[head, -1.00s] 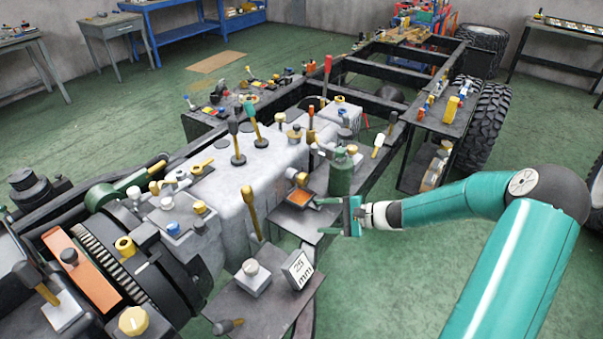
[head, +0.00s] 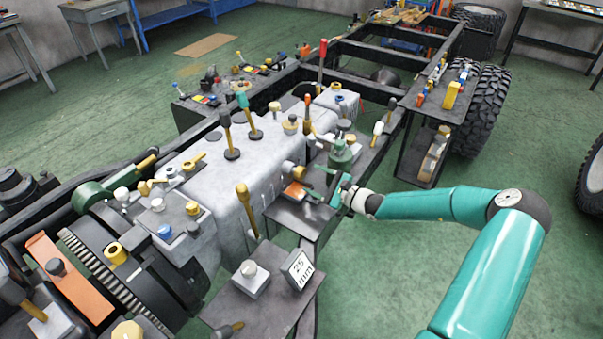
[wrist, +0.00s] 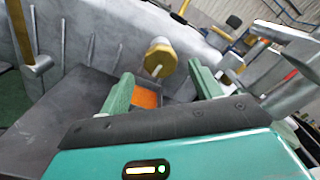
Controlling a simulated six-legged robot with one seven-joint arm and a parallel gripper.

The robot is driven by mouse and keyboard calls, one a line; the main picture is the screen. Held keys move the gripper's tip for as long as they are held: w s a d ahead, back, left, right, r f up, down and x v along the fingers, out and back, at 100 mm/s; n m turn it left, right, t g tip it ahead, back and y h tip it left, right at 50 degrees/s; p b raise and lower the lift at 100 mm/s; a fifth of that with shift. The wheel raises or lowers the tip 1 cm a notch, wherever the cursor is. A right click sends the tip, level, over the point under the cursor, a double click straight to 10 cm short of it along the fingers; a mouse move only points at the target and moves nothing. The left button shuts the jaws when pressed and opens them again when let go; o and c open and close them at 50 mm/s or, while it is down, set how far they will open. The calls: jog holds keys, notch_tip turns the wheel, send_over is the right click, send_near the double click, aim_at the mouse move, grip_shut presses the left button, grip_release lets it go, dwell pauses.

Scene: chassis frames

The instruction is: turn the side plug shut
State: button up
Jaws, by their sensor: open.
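The side plug (head: 293,170) is a brass knob sticking out of the side of the pale grey housing (head: 228,170). In the wrist view the plug (wrist: 160,57) has a faceted brass head with a thin pale bar in front, and sits just beyond my fingertips, between them in the picture. My gripper (head: 314,183) is teal and open, low in front of the plug on its right side. In the wrist view both fingers of my gripper (wrist: 160,82) are spread apart with nothing between them. I cannot tell whether either finger touches the plug.
A green bottle (head: 341,157) stands close by my gripper. A block marked 25 mm (head: 298,269) stands nearer.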

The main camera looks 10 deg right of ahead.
aim_at(304, 174)
jog(key=x, duration=0.5)
jog(key=shift+w+a, duration=0.2)
jog(key=shift+w, duration=0.05)
jog(key=c, duration=1)
